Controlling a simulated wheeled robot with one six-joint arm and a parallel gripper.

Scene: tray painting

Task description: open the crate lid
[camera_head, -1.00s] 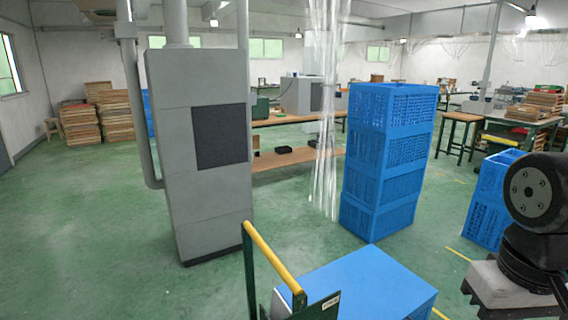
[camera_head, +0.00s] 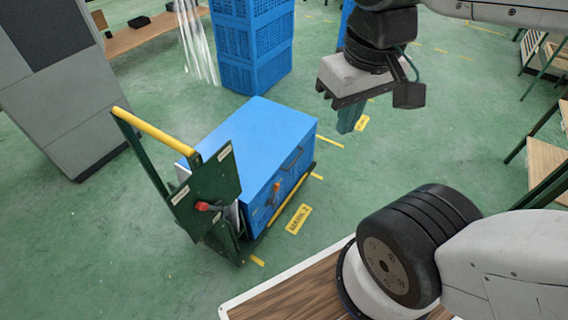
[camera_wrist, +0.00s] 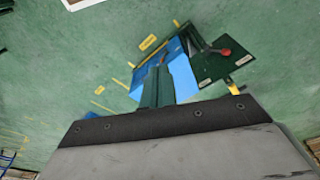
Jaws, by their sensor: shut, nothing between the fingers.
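The blue crate (camera_head: 255,140) sits low on a green cart with a yellow handle bar (camera_head: 152,131). Its flat blue lid (camera_head: 250,130) is closed. A dark handle (camera_head: 291,158) and a small orange part (camera_head: 277,187) show on its side. My gripper (camera_head: 350,128) hangs above the floor to the right of the crate, apart from it, pointing down; its fingers are shut and empty. In the wrist view, the shut green fingers (camera_wrist: 157,88) overlap the crate (camera_wrist: 183,80) in the picture, and the cart's dark panel (camera_wrist: 222,58) lies beyond, upside down.
Stacked blue crates (camera_head: 252,45) stand behind. A grey cabinet (camera_head: 65,85) is at the left. The cart's green panel (camera_head: 207,189) with a red knob (camera_head: 202,206) rises at the crate's left front. Green floor (camera_head: 440,130) to the right is free. Wooden benches stand at the far right.

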